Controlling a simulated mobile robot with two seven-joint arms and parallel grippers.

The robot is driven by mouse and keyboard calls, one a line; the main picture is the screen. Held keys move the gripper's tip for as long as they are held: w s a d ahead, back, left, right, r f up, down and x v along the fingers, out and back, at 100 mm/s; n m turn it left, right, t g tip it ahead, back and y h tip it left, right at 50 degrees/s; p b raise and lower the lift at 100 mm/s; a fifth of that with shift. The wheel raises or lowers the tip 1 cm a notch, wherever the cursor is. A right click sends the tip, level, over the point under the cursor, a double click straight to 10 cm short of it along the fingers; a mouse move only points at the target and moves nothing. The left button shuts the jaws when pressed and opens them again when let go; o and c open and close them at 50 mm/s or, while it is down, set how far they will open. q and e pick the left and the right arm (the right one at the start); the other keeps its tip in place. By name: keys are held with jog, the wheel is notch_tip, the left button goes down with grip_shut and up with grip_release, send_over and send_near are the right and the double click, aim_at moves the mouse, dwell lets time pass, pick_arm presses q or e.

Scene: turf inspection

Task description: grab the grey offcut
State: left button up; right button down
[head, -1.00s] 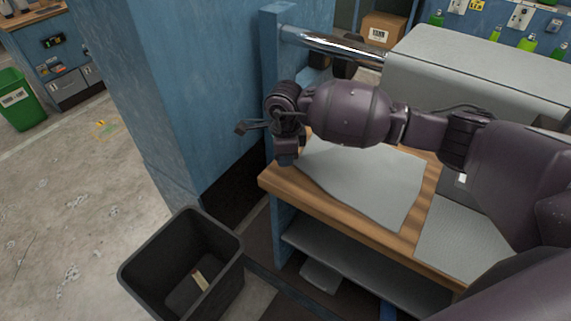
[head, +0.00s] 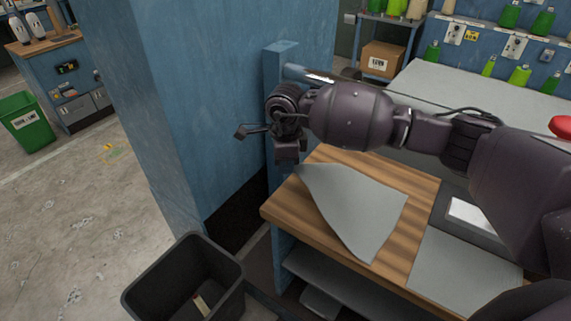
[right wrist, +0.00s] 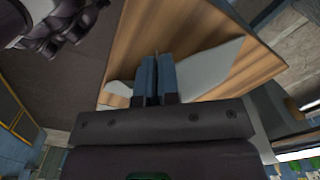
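The grey offcut (head: 358,210) is a flat piece on the wooden bench top (head: 400,228), its left corner drawn up to my right gripper (head: 289,162) at the bench's left edge. In the right wrist view the blue fingers of this gripper (right wrist: 155,62) are close together, and the offcut (right wrist: 208,70) spreads out from both sides of them. They look shut on its corner; the pinch itself is partly hidden. The offcut's far part seems to rest on the wood. My left gripper is not in view.
A second grey sheet (head: 465,272) lies to the right on the bench. A dark open bin (head: 140,298) with a small tan piece in it stands on the floor below left. A blue post (head: 272,85) and wall stand close to the gripper. A red button (head: 562,127) shows at right.

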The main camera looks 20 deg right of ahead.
notch_tip(320, 180, up, 27)
jog(key=p, duration=0.6)
jog(key=shift+f, duration=0.15)
